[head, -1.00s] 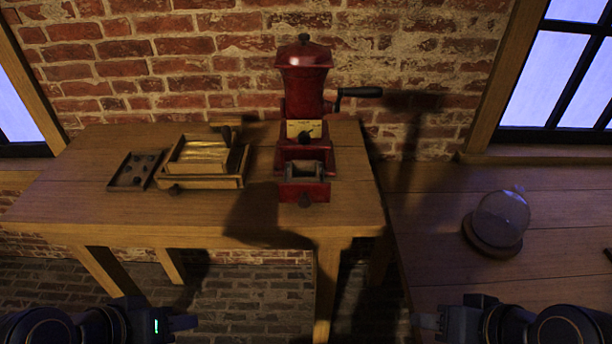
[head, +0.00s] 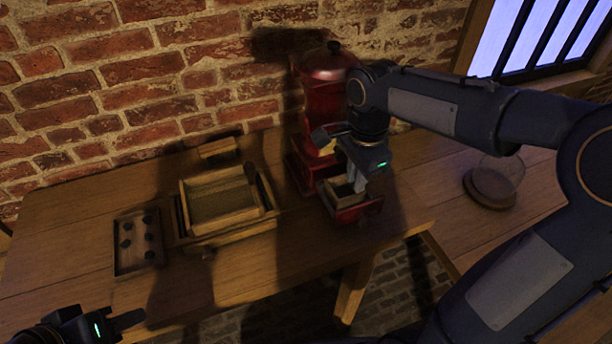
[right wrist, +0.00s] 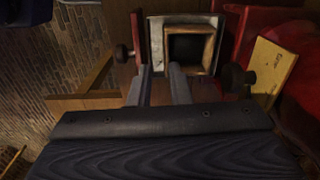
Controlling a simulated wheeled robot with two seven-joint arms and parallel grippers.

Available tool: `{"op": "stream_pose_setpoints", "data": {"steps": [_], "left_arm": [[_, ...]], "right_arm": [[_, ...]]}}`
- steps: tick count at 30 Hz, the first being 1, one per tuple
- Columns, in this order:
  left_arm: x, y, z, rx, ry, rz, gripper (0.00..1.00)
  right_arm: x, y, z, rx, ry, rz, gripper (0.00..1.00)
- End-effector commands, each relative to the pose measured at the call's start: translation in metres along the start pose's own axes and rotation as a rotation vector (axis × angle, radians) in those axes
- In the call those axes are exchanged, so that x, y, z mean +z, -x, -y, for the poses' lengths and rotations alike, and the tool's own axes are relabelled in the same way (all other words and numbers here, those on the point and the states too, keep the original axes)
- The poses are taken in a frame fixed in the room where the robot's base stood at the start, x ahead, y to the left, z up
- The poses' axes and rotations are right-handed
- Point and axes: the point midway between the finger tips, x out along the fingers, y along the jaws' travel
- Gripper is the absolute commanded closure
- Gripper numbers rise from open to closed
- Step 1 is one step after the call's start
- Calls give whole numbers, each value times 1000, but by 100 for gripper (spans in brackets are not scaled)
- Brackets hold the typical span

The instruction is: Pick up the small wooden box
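A small square wooden box (head: 343,191) with an open top sits in the pulled-out drawer (head: 358,211) of the red grinder (head: 331,105). In the right wrist view the box (right wrist: 209,48) shows a pale wooden rim and dark inside. My right gripper (head: 358,184) points down at the drawer, close to the box. In the right wrist view its two fingers (right wrist: 161,75) are apart, with nothing seen held between them. Whether they touch the box or drawer cannot be told. My left gripper (head: 130,319) is low at the left, away from the box; its opening is unclear.
A larger wooden tray box (head: 232,240) and a dark shallow tray (head: 127,262) with several small dark pieces stand left of the grinder. A small wooden block (head: 218,147) lies behind them. A glass dome (head: 500,175) stands on the right table. The brick wall is behind.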

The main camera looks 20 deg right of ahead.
Motion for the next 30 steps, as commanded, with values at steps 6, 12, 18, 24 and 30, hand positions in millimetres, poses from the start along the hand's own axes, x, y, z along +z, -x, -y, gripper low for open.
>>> {"op": "stream_pose_setpoints", "data": {"steps": [6,12,18,24,30], "left_arm": [[0,2,-1,0,0,1,64],[-2,4,-2,0,0,1,64],[-4,8,-4,0,0,0,64],[-4,9,-4,0,0,0,64],[-4,9,-4,0,0,1,64]], "right_arm": [[-1,-13,6,19,-57,-15,83],[-3,-36,6,20,-56,-13,83],[-5,-66,5,21,-54,-13,83],[-5,-79,5,16,-54,-13,83],[-5,-79,6,15,-54,-13,85]]}}
